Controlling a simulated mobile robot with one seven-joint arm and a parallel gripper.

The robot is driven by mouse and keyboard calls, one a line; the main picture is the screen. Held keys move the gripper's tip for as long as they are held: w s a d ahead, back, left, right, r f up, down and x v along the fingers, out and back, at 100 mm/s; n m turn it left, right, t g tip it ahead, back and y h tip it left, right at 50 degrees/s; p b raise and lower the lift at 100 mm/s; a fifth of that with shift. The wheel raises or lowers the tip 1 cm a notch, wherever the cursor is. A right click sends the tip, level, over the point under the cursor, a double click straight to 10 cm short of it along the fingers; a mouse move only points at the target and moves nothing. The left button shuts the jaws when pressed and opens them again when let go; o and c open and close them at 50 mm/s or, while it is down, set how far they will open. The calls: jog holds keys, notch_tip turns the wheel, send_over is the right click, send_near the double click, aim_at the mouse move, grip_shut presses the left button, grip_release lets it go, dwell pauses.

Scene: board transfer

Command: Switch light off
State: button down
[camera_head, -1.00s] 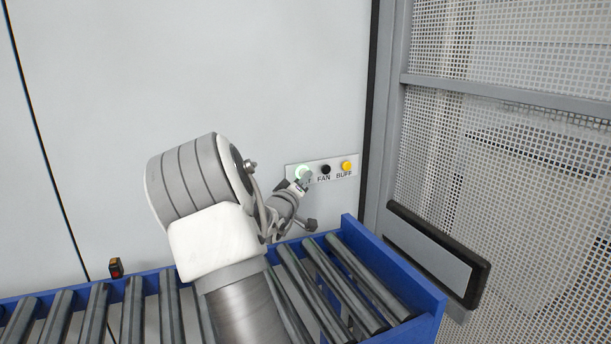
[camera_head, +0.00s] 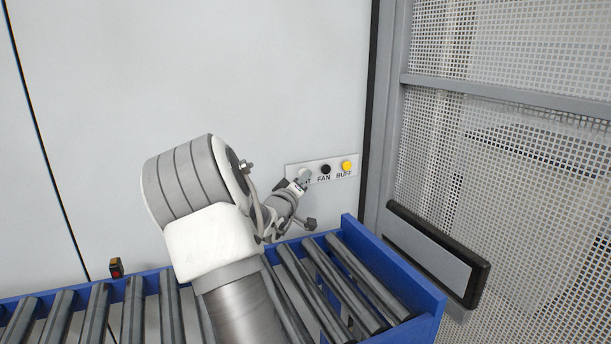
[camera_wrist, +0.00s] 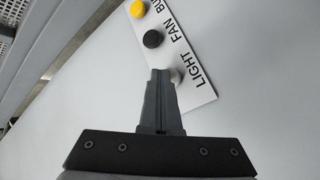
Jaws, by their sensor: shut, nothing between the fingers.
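The light button (camera_head: 303,174) is at the left end of a small labelled panel (camera_head: 335,165) on the grey wall. It looks pale and unlit. In the wrist view the light button (camera_wrist: 177,75) shows partly behind my fingertips, beside the word LIGHT. My gripper (camera_wrist: 160,75) is shut and empty, with its tips at the light button. They look in contact or very close; I cannot tell which. In the head view my gripper (camera_head: 301,183) is small and partly hidden by my wrist.
A black FAN button (camera_head: 325,169) and a yellow BUFF button (camera_head: 347,166) sit to the right on the panel. A blue-framed roller conveyor (camera_head: 350,277) lies below. A mesh fence (camera_head: 520,150) with a grey padded bar (camera_head: 432,250) stands at right. The wall above is clear.

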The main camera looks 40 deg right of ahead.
jog(key=s+a, duration=0.1)
jog(key=s, duration=0.4)
jog(key=shift+s+a+b, duration=0.4)
dwell(0.5)
jog(key=s+a+r+n+t+y+p, duration=0.1)
jog(key=s+a+r+t+y+p, duration=0.1)
jog(key=a+y, duration=1.95)
jog(key=s+a+n+g+h+p, duration=0.1)
jog(key=s+a+g+h, duration=0.3)
jog(key=s+a, duration=1.5)
jog(key=shift+s+f+n+g+h+p, duration=0.4)
jog(key=shift+s+g, duration=0.1)
jog(key=shift+s, duration=0.7)
